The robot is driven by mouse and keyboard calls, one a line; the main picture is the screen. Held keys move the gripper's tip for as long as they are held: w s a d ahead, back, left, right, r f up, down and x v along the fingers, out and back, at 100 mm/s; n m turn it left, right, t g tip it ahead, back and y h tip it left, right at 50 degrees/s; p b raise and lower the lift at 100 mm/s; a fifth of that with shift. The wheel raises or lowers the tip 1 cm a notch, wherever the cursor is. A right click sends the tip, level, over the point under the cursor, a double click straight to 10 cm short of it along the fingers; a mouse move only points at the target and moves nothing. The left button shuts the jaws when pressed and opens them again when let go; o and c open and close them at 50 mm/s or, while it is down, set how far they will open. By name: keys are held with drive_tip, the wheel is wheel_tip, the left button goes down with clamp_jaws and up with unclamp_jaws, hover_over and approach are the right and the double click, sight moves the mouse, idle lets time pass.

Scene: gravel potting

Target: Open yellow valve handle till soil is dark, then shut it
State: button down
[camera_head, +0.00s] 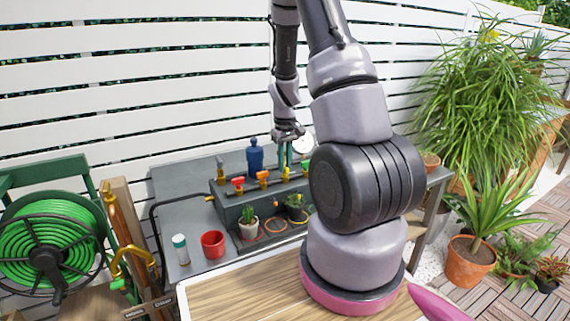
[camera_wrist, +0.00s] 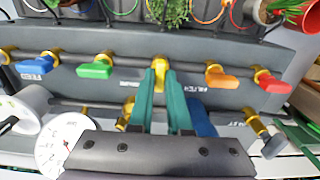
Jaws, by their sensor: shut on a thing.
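The yellow valve handle (camera_wrist: 160,66) sits on the middle valve of a dark pipe in the wrist view. My gripper (camera_wrist: 161,72) has its two teal fingers on either side of this handle and is shut on it. The fingers cover most of the handle, so its exact angle is hard to tell. In the head view my gripper (camera_head: 284,166) reaches down to the valve row from behind. A green plant (camera_wrist: 170,10) shows beyond the yellow valve at the top edge of the wrist view. Its soil cannot be made out.
Green (camera_wrist: 95,70) and blue (camera_wrist: 32,68) handles are left of the yellow one; orange (camera_wrist: 222,80) and red (camera_wrist: 271,82) are right. A blue bottle (camera_head: 255,155) and a gauge (camera_wrist: 62,140) stand close by. A red cup (camera_head: 213,244) is on the bench's front left.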

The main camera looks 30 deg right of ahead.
drive_tip(key=m, duration=0.4)
drive_tip(key=shift+m, duration=0.4)
drive_tip(key=m, duration=0.4)
drive_tip(key=shift+m, duration=0.3)
drive_tip(key=m, duration=0.4)
drive_tip(key=shift+m, duration=2.3)
drive_tip(key=c, duration=0.9)
unclamp_jaws()
drive_tip(key=shift+o, duration=0.2)
